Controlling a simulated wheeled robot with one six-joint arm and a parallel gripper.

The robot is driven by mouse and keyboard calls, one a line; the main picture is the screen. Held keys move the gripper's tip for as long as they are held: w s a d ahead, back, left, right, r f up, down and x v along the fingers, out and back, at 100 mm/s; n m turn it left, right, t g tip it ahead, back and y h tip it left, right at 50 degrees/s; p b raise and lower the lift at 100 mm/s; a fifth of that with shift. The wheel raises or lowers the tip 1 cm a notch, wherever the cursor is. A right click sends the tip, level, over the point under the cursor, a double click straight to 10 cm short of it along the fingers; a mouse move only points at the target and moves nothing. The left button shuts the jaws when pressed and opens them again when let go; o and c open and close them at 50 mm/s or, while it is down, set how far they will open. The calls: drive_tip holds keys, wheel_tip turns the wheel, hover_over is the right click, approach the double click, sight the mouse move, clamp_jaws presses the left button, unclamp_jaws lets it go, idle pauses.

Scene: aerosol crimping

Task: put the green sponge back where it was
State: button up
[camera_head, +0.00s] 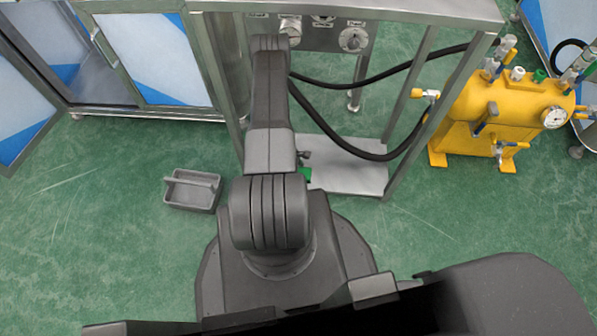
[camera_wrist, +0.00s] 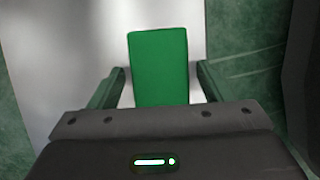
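The green sponge (camera_wrist: 159,66) is a green block in the middle of the wrist view, over a pale grey surface. I cannot tell whether it rests on it. A small green patch, seemingly the sponge (camera_head: 306,174), shows beside my arm in the head view, at the left edge of the low metal shelf (camera_head: 349,179). My gripper (camera_wrist: 160,72) has one finger on each side of the sponge, with a narrow gap on both sides. It looks open. The sponge's near end is hidden behind the gripper body. In the head view my arm hides the gripper.
A metal frame with a control panel (camera_head: 318,38) stands over the shelf, with black hoses (camera_head: 340,148) hanging across it. A grey open tray (camera_head: 191,191) lies on the green floor at left. A yellow tank (camera_head: 510,110) stands at right. Cabinets (camera_head: 140,55) stand behind left.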

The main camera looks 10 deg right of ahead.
drive_tip(key=shift+r, duration=0.15)
drive_tip(key=shift+a+r+p, duration=0.1)
drive_tip(key=shift+r+p, duration=0.2)
drive_tip(key=shift+r, duration=0.05)
drive_tip(key=p+v, duration=0.2)
drive_tip(key=v, duration=0.9)
drive_tip(key=shift+a, duration=0.2)
